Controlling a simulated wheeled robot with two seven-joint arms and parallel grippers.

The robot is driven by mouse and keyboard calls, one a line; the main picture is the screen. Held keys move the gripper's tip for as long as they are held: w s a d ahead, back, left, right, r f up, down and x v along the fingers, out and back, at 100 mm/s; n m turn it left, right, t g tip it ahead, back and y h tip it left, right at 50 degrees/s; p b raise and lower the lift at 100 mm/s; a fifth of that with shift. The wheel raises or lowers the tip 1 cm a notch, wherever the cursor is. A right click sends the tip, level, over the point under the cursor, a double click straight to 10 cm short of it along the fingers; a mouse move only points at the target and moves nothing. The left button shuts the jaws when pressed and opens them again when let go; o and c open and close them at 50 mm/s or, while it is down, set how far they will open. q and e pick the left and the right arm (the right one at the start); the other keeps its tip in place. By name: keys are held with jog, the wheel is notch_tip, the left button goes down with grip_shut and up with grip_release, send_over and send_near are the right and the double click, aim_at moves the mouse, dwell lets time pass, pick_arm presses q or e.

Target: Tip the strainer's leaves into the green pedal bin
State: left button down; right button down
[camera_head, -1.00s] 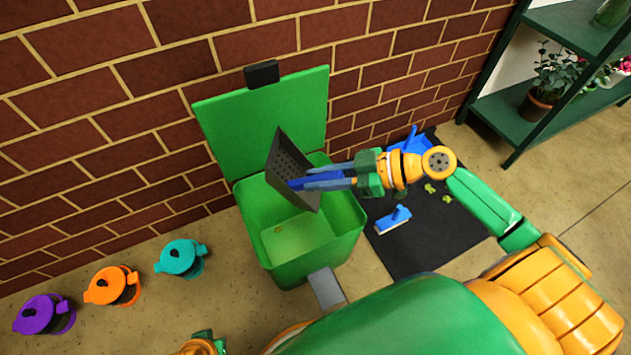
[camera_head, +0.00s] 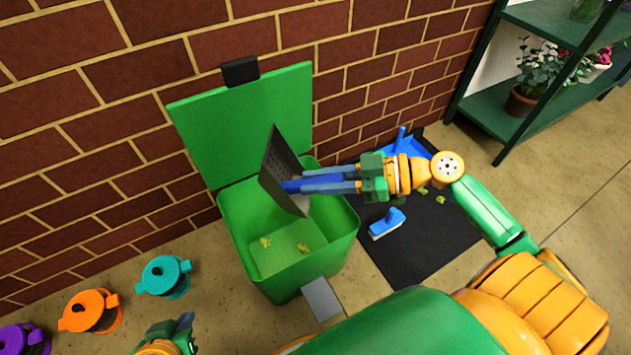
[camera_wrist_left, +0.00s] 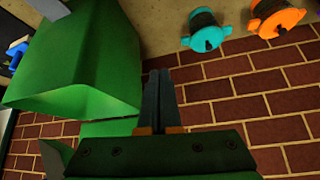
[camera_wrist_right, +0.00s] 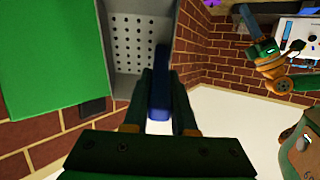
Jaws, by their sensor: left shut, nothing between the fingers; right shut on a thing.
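The green pedal bin (camera_head: 283,270) stands against the brick wall with its lid (camera_head: 243,125) raised. A few yellow-green leaves (camera_head: 303,247) lie on its floor inside. My right gripper (camera_head: 300,186) is shut on the blue handle of the grey strainer (camera_head: 285,165). The strainer is tilted steeply over the bin's opening, its perforated plate facing the lid side. In the right wrist view the strainer (camera_wrist_right: 130,42) shows its holes and no leaves on the visible part. My left gripper (camera_head: 184,322) is shut and empty, low in front of the bin; its fingers show in the left wrist view (camera_wrist_left: 158,100).
A grey pedal (camera_head: 321,299) juts from the bin's front. A black mat (camera_head: 430,245) to the right holds a blue brush (camera_head: 387,224), a blue dustpan (camera_head: 412,145) and scattered leaves. Teal (camera_head: 164,277), orange (camera_head: 90,312) and purple (camera_head: 25,340) lidded pots stand left. A plant shelf (camera_head: 480,105) is at right.

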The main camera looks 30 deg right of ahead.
jog(key=shift+s+d+f+y+b, duration=0.25)
jog(key=shift+d+y+b, duration=0.1)
jog(key=shift+b, duration=0.7)
jog(key=shift+s+d+f+t+y+b, duration=0.1)
jog(key=shift+d+t+y+b, duration=0.25)
jog(key=shift+b, duration=0.3)
pick_arm(q)
jog(key=w+d+r+t+h, duration=0.1)
jog(key=w+r+t, duration=0.2)
jog(key=r, duration=0.3)
jog(key=w+d+r+t+h, duration=0.1)
jog(key=w+d+r+t, duration=0.1)
jog(key=r+t, duration=0.3)
jog(key=w+d+r+m+t+h, duration=0.1)
jog(key=w+r+t, duration=0.2)
jog(key=r, duration=0.5)
jog(key=shift+w+d+r+t+h, duration=0.15)
jog(key=shift+w+r+t+h, duration=0.2)
jog(key=shift+t, duration=0.35)
pick_arm(e)
jog(key=shift+a, duration=0.1)
